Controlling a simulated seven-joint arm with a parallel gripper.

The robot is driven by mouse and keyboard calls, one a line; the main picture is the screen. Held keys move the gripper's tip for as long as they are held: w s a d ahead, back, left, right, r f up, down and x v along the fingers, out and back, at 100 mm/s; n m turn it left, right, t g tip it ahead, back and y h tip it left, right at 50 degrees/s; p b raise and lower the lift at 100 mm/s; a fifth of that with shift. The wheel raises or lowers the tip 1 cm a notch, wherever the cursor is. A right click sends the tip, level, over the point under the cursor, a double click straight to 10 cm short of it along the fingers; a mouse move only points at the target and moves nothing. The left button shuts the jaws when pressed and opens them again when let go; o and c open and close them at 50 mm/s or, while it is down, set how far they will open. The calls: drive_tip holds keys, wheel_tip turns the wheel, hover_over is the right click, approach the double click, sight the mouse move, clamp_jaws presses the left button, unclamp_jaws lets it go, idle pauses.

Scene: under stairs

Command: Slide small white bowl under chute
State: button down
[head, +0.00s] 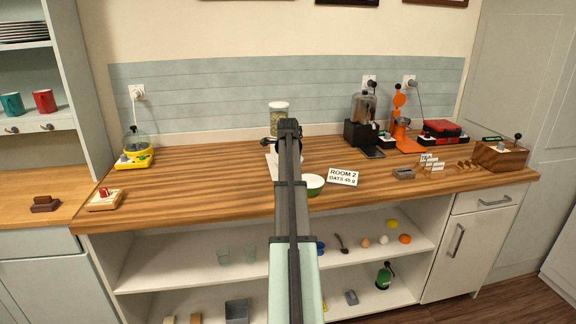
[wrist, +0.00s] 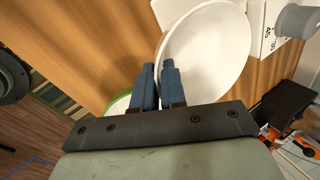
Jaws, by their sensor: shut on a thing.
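The small white bowl (wrist: 208,48) fills the upper middle of the wrist view, tilted in that picture. My gripper (wrist: 158,72) has its two blue fingers close together at the bowl's near rim and is shut on it. In the head view my arm hides the gripper tips and the white bowl. The dispenser (head: 278,107), a clear container of oats, stands behind my arm, with a white base (head: 271,167) partly showing. Its chute is hidden by my arm. A white part with a grey knob (wrist: 297,20) shows beside the bowl in the wrist view.
A green bowl with a white inside (head: 315,185) stands close to the right of my arm; its green rim shows beside my fingers (wrist: 118,104). A sign (head: 343,177) reads "ROOM 2 OATS 45 g".

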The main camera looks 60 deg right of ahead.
drive_tip(key=shift+f, duration=1.4)
drive_tip(key=shift+w+d+f, duration=0.15)
drive_tip(key=shift+w+d, duration=2.05)
drive_tip(key=c, duration=1.1)
unclamp_jaws()
drive_tip(key=shift+o, duration=0.4)
drive_tip(key=o, duration=0.4)
drive_tip(key=shift+r, duration=2.5)
